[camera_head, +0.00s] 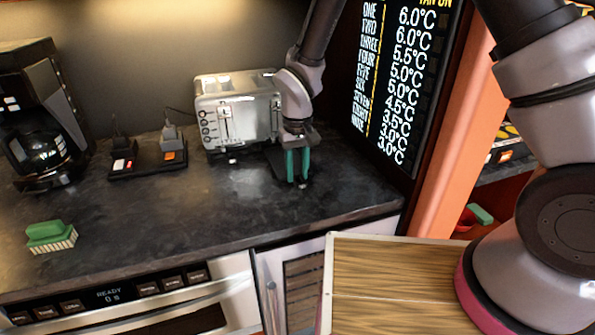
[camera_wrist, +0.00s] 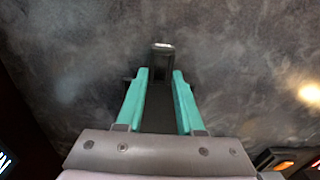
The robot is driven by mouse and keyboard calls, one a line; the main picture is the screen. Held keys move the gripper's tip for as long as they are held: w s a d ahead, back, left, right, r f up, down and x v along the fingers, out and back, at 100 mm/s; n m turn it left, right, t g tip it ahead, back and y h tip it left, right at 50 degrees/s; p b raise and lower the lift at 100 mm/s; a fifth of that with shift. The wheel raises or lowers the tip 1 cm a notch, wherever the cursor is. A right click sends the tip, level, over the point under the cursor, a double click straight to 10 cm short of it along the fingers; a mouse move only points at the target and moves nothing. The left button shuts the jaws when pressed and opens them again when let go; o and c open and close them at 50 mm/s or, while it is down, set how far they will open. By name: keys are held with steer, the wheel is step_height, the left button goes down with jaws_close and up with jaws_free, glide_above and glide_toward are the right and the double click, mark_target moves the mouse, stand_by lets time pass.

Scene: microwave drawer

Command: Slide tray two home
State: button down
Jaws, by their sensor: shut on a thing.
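My gripper (camera_head: 297,181) points down over the dark counter, in front of the toaster's right end. In the wrist view its two teal fingers (camera_wrist: 159,76) are shut on a narrow dark grey thing (camera_wrist: 162,58) with a pale far end. The fingers hide much of that thing, and I cannot tell what it is or whether it touches the counter. I cannot identify tray two. A black wall display (camera_head: 395,85) lists ONE, TWO and further numbers beside temperatures, with TWO beside 6.0°C.
A toaster (camera_head: 235,110) stands behind my gripper. A dark dock with two upright plugs (camera_head: 148,160), a coffee maker (camera_head: 40,120) and a green brush (camera_head: 50,233) stand left. A microwave drawer (camera_head: 125,294) reads READY. A wooden panel (camera_head: 385,285) lies front right. The counter's middle is clear.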

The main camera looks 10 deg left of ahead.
steer(key=shift+w, duration=0.1)
steer(key=shift+w+a, duration=0.25)
steer(key=shift+w, duration=0.2)
steer(key=shift+w+a, duration=0.2)
steer(key=shift+w, duration=0.25)
steer(key=shift+w+a, duration=0.3)
steer(key=shift+w, duration=0.35)
steer(key=shift+w+a, duration=0.3)
steer(key=shift+w, duration=0.3)
steer(key=shift+w+a, duration=0.1)
steer(key=shift+w, duration=0.05)
steer(key=shift+w+a, duration=0.3)
steer(key=shift+w, duration=0.25)
steer(key=shift+w+a, duration=0.25)
steer(key=shift+w, duration=0.3)
steer(key=shift+w, duration=0.1)
steer(key=shift+w+a, duration=0.45)
steer(key=shift+w, duration=0.4)
steer(key=shift+w+a, duration=0.4)
steer(key=shift+w, duration=0.45)
